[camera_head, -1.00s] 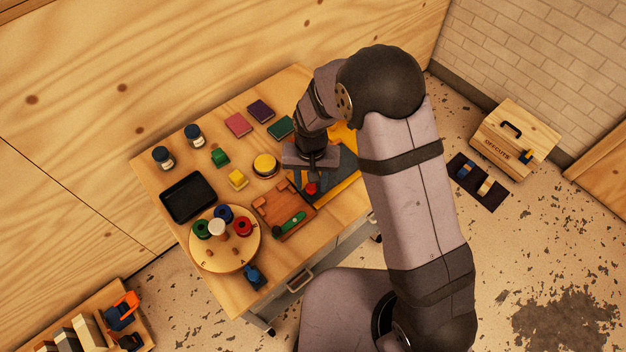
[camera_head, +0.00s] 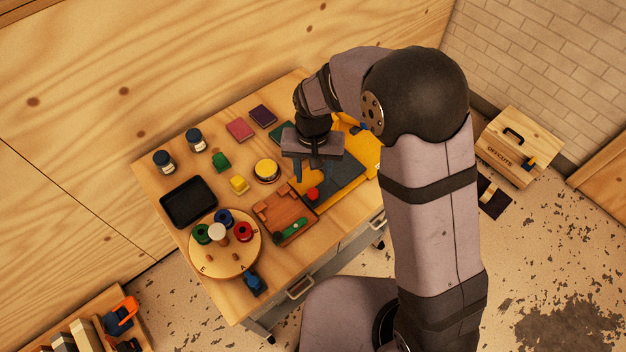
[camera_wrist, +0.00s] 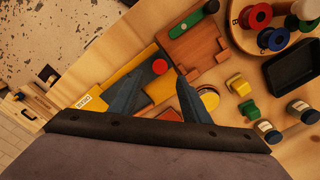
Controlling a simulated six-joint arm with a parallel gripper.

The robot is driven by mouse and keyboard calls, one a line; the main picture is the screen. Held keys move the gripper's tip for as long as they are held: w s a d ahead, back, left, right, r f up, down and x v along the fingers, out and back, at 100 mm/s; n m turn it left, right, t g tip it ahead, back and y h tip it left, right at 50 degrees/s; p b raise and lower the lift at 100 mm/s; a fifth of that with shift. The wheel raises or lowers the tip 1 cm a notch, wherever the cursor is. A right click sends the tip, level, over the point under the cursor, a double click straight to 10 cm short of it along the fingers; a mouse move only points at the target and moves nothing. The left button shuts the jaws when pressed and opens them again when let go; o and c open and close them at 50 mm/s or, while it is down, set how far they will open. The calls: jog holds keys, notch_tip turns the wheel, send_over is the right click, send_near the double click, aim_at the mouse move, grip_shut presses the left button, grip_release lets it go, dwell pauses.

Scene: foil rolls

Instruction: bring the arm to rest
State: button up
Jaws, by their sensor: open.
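My gripper (camera_head: 308,172) is open and empty above the worktable, with its fingers pointing down. In the wrist view its two blue-grey fingers (camera_wrist: 160,78) stand apart over a yellow and dark grey board. A round red piece (camera_head: 312,193) sits at the board's near corner, just clear of the fingertips in the head view; it also shows in the wrist view (camera_wrist: 160,66). The dark grey and yellow board (camera_head: 345,172) lies under the gripper and is partly hidden by my arm.
A brown wooden tray (camera_head: 275,212) holds a green tool. A round wooden stand (camera_head: 212,262) carries several coloured rolls. A black tray (camera_head: 188,201), jars (camera_head: 164,162), coloured blocks and flat cases (camera_head: 240,129) fill the table's left and back. An offcuts box (camera_head: 515,150) stands on the floor at right.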

jog(key=shift+r, duration=0.3)
dwell(0.4)
jog(key=shift+n, duration=1)
jog(key=s+d+f+n+g+h, duration=0.1)
jog(key=s+d+n, duration=0.15)
jog(key=s, duration=0.35)
jog(key=s+d+f+n+g, duration=0.1)
jog(key=s+d, duration=0.3)
jog(key=s, duration=0.1)
jog(key=s+d+r+m+t+y+p, duration=0.1)
jog(key=d+r+m, duration=0.4)
jog(key=d+r, duration=0.5)
jog(key=s+d+t+p, duration=0.1)
jog(key=d+p, duration=0.1)
jog(key=shift+s+d+r, duration=0.2)
jog(key=shift+s+d, duration=0.1)
jog(key=shift+s, duration=0.1)
